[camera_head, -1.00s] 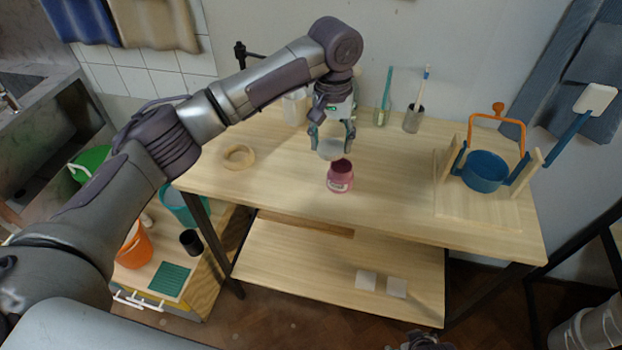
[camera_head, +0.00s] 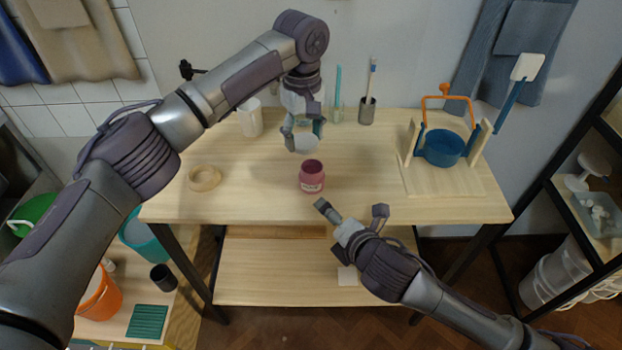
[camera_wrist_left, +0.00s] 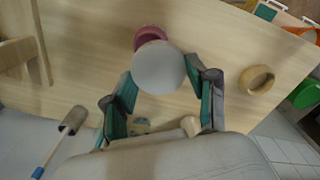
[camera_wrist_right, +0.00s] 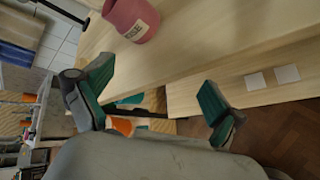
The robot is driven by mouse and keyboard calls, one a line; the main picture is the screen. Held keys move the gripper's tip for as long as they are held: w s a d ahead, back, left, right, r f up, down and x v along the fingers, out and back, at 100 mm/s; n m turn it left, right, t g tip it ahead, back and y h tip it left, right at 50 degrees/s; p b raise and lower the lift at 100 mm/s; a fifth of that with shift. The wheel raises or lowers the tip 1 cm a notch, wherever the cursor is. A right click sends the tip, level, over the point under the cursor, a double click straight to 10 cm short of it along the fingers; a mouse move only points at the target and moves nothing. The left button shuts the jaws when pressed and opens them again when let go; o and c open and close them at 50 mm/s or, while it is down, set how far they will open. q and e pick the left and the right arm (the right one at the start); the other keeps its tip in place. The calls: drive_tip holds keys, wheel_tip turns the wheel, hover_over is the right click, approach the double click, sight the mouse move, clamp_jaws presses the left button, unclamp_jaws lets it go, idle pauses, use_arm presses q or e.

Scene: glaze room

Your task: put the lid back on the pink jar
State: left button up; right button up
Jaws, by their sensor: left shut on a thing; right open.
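The pink jar (camera_head: 312,178) stands upright and open on the wooden table, with a label on its side. It also shows at the top of the right wrist view (camera_wrist_right: 133,18). My left gripper (camera_head: 303,140) is shut on a round pale lid (camera_head: 306,144), held above the table a little behind the jar. In the left wrist view the lid (camera_wrist_left: 158,68) sits between the fingers and partly covers the jar (camera_wrist_left: 149,36). My right gripper (camera_head: 352,212) is open and empty in front of the jar, by the table's front edge.
A wooden ring (camera_head: 204,178) lies left of the jar. A white container (camera_head: 250,118), a glass with a teal tool (camera_head: 337,112) and a metal cup with a brush (camera_head: 366,110) stand at the back.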

sight(319, 185)
use_arm(q)
drive_tip(key=shift+w+d, duration=0.15)
drive_tip(key=shift+d, duration=0.2)
drive_tip(key=shift+w+d, duration=0.1)
drive_tip(key=shift+d, duration=0.05)
drive_tip(key=shift+d+r, duration=0.1)
drive_tip(key=shift+d, duration=0.1)
drive_tip(key=shift+w, duration=0.1)
use_arm(e)
drive_tip(key=r+n, duration=0.1)
drive_tip(key=n, duration=0.3)
drive_tip(key=w+r+n+y, duration=0.1)
drive_tip(key=n, duration=0.4)
drive_tip(key=w+d+r+n+y, duration=0.1)
drive_tip(key=n, duration=0.4)
drive_tip(key=shift+w+r+t, duration=0.25)
drive_tip(key=shift+t, duration=0.05)
drive_tip(key=shift+a, duration=0.1)
drive_tip(key=x, duration=1.2)
